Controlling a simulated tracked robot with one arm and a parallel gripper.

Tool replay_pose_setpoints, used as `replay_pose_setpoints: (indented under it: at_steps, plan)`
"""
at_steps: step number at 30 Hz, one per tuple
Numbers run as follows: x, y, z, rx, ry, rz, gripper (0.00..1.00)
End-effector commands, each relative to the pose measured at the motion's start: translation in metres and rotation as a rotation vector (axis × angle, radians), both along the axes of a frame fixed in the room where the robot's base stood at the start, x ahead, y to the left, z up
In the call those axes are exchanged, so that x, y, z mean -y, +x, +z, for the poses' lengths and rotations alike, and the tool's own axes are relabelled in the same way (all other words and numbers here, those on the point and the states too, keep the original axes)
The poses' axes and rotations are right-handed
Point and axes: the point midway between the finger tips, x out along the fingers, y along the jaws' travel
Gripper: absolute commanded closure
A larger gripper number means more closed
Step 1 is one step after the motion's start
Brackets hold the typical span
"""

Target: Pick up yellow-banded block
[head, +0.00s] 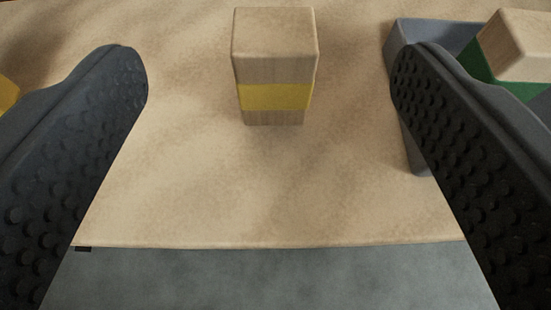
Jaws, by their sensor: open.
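The yellow-banded block (274,62) is a pale wooden block with a yellow band around its lower part. It stands upright on the light wooden surface (200,190), at the top middle of the head view. My gripper (268,65) is open, with one dark studded finger on the left and one on the right. The block shows in the gap between the fingers, touching neither. How far it lies beyond the fingertips is hard to tell.
A grey bin (413,135) stands at the right, partly behind the right finger. A green-and-wood block (518,50) is in or beside it. A yellow thing (8,94) is cut off at the left edge. The surface before the block is clear, down to its front edge.

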Motion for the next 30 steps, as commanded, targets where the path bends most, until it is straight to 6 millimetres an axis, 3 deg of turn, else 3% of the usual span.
replay_pose_setpoints:
  at_steps: [3, 8, 16, 25, 30]
  plan:
    - [0.001, -0.008, -0.023, -0.008, -0.001, 0.003, 0.27]
    - [0.001, -0.007, -0.032, -0.006, -0.001, 0.004, 0.27]
    - [0.001, 0.017, -0.041, -0.008, -0.001, 0.003, 0.27]
    - [0.001, 0.06, -0.058, -0.004, 0.0, 0.002, 0.27]
    - [0.002, 0.07, -0.063, -0.007, 0.0, 0.002, 0.27]
